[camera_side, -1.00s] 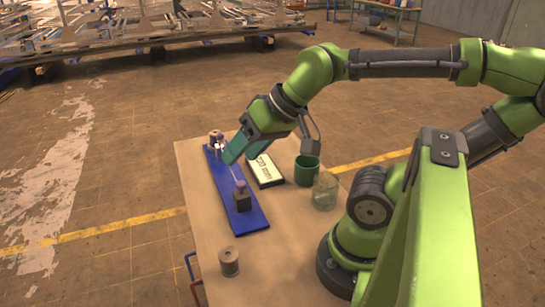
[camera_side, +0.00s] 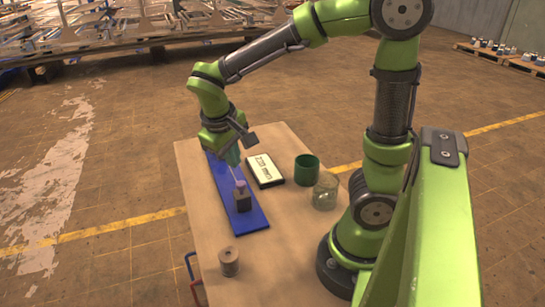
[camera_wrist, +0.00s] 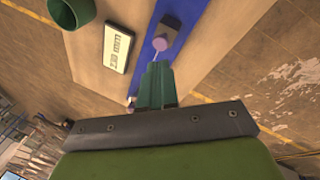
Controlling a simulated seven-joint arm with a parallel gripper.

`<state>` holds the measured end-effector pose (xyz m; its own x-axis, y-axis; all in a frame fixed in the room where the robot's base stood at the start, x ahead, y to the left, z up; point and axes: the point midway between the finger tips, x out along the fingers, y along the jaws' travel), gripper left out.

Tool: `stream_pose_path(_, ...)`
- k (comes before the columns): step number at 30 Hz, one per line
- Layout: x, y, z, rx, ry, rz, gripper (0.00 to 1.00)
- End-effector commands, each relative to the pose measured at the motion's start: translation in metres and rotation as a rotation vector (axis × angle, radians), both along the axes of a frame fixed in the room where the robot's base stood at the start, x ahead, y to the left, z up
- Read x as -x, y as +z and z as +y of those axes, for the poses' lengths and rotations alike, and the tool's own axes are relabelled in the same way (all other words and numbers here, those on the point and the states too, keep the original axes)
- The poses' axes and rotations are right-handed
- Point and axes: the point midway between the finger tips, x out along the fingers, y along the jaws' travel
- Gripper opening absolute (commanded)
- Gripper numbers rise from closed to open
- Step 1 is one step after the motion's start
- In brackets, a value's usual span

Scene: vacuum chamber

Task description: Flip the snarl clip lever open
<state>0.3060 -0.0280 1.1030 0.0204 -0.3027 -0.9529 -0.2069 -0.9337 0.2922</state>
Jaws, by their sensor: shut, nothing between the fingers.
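A long blue board (camera_side: 252,218) lies on the table, also in the wrist view (camera_wrist: 190,14). On its near part stands a dark block (camera_side: 243,203) with a purple piece (camera_side: 241,188) on top; the purple piece also shows in the wrist view (camera_wrist: 160,44). A thin pale rod (camera_side: 234,173) runs from it towards the far end. I cannot tell which part is the clip lever. My gripper (camera_side: 233,157) points down over the far half of the board, its teal fingers (camera_wrist: 156,70) shut and empty. It hides the far fitting in the side view; contact is unclear.
A display reading "220" (camera_side: 265,170) lies right of the board. A green cup (camera_side: 306,169) and a clear jar (camera_side: 326,191) stand further right. A brownish cylinder (camera_side: 229,261) stands near the front. The table's front middle (camera_side: 285,260) is clear.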

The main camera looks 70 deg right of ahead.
Motion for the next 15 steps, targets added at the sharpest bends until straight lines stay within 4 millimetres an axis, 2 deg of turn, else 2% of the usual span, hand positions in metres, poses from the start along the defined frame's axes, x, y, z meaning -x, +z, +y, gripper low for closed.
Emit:
stream_pose_path(1,-0.008,-0.009,-0.004,0.061,0.009,0.045,0.00)
stream_pose_path(9,-0.054,-0.038,-0.027,0.444,0.057,0.202,0.00)
stream_pose_path(15,-0.093,-0.057,-0.032,0.758,0.113,0.246,0.00)
